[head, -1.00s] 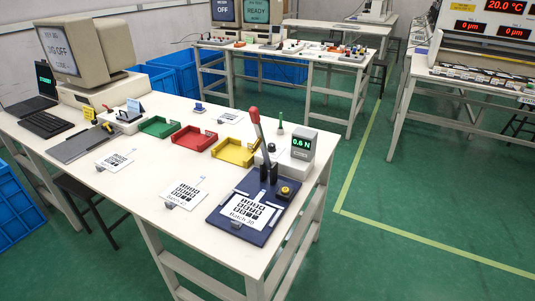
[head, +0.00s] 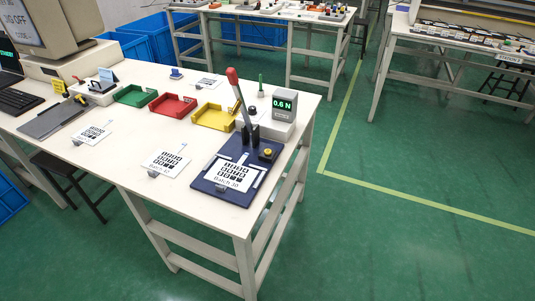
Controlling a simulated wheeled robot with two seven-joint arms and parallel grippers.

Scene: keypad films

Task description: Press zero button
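A force gauge (head: 283,106) with a green "0.6 N" readout stands near the table's right end, on a pale base (head: 268,127). A small dark knob or button (head: 252,111) shows beside it, over the same base. A yellow round button (head: 267,153) on a dark mount sits at the right of a dark blue press board (head: 208,189). I cannot read a zero label on either. A film sheet marked "Batch 3B" (head: 232,175) lies on the board. A red-tipped lever (head: 237,98) stands tilted at its back. Neither of my grippers is in view.
Yellow (head: 213,117), red (head: 173,106) and green (head: 135,96) trays line the white table (head: 130,190). Two more keypad films (head: 165,164) lie in front. A monitor (head: 50,25) stands at left. Green floor is free to the right.

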